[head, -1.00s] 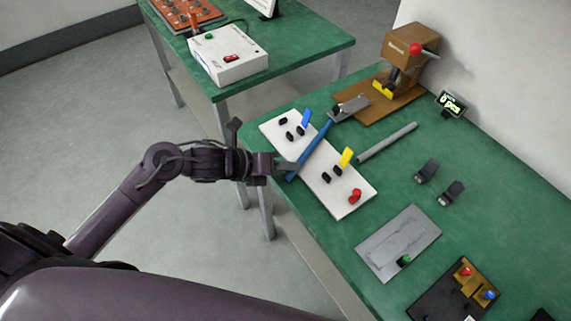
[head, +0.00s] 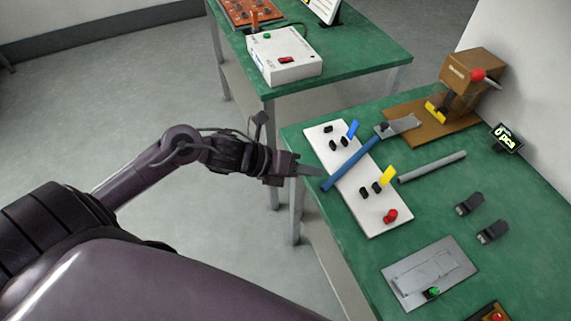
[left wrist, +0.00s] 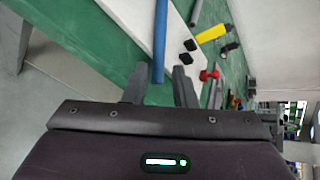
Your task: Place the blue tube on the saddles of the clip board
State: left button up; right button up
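The blue tube (head: 350,164) lies diagonally across the white clip board (head: 379,213). Its near end juts past the board's left edge, and its far end is by a grey metal plate. Blue and yellow clips (head: 388,175) and small black saddles (head: 370,189) stand on the board on either side of the tube. My left gripper (head: 318,171) is beside the tube's near end. In the left wrist view its two fingers (left wrist: 159,84) are apart, with the tube (left wrist: 160,40) showing between them and clear space on both sides. My right gripper is out of view.
A grey rod (head: 432,167) lies right of the board on the green table. A brown press (head: 472,75) with a grey plate (head: 400,126) stands behind. Two black clamps (head: 470,203) and a grey fixture plate (head: 415,281) are nearer. A white box (head: 284,60) sits on another table.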

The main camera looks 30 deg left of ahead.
pick_arm(q)
jog(key=v, duration=0.7)
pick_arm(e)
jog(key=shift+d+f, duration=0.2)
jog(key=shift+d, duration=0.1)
